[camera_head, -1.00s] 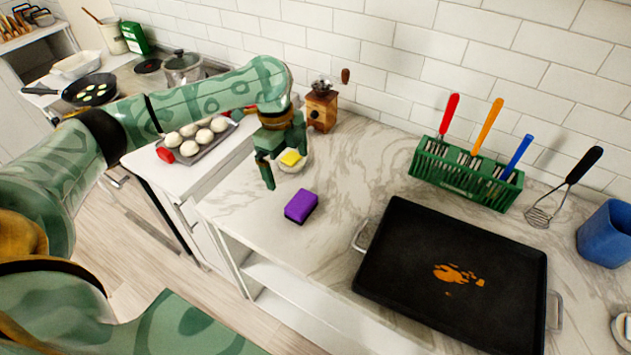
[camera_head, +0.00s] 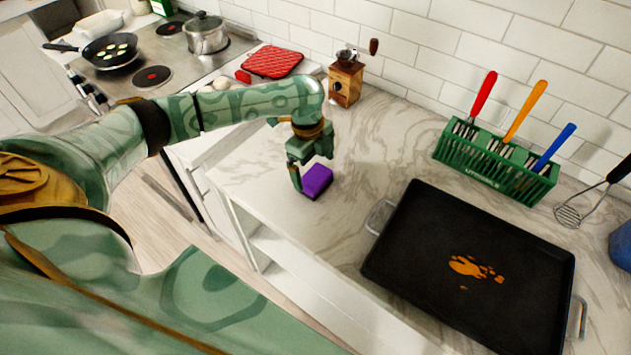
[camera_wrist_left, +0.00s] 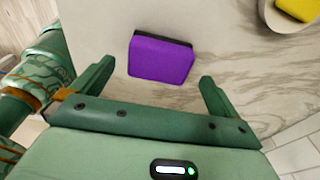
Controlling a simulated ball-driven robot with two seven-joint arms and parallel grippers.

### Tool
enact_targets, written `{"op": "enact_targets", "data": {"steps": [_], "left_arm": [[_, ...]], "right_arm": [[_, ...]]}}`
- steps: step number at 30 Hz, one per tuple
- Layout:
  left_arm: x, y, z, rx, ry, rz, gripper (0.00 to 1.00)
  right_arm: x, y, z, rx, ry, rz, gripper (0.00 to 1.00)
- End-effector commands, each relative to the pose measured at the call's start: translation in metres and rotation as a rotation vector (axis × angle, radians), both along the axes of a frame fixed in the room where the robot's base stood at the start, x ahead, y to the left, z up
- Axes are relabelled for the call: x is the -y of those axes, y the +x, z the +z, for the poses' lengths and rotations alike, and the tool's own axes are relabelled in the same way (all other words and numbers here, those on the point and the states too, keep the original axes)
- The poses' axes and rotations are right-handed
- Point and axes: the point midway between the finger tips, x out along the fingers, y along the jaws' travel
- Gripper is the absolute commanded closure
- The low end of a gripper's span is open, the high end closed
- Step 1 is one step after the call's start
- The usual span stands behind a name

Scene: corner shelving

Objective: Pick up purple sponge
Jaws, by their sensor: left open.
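The purple sponge (camera_head: 318,180), with a dark layer along one side, lies flat on the marble counter (camera_head: 250,176) near its front edge. My left gripper (camera_head: 310,172) is open and low over the counter, close against the sponge and partly in front of it. In the left wrist view the sponge (camera_wrist_left: 160,60) shows whole, just beyond and between the two open fingers (camera_wrist_left: 156,80). Nothing is held. I cannot tell whether a finger touches the sponge. My right gripper is not in view.
A black griddle (camera_head: 420,240) with orange scraps lies right of the sponge. A wooden grinder (camera_head: 345,82) stands at the wall. A yellow block (camera_wrist_left: 298,9) on a dish is near the sponge.

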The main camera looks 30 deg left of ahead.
Motion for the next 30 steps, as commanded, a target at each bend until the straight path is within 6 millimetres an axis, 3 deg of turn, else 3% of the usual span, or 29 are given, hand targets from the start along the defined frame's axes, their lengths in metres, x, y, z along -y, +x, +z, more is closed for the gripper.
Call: {"op": "enact_targets", "data": {"steps": [6, 13, 14, 18, 19, 30], "left_arm": [[0.004, -0.002, -0.039, -0.004, -0.001, 0.0, 0.0], [0.005, -0.002, -0.041, 0.0, 0.0, -0.002, 0.0], [0.005, -0.002, -0.041, 0.0, 0.0, -0.002, 0.03], [0.004, -0.002, -0.041, 0.0, 0.0, -0.001, 0.42], [0.004, -0.002, -0.041, -0.001, 0.0, -0.001, 0.45], [0.004, -0.002, -0.036, 0.0, 0.0, -0.001, 0.45]], "right_arm": [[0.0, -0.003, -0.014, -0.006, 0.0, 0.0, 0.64], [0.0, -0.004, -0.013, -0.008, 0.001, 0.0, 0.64], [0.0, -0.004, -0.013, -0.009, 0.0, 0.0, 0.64], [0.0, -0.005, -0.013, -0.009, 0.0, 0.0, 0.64], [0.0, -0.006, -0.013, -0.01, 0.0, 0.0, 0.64], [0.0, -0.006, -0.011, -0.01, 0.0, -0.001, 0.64]]}}
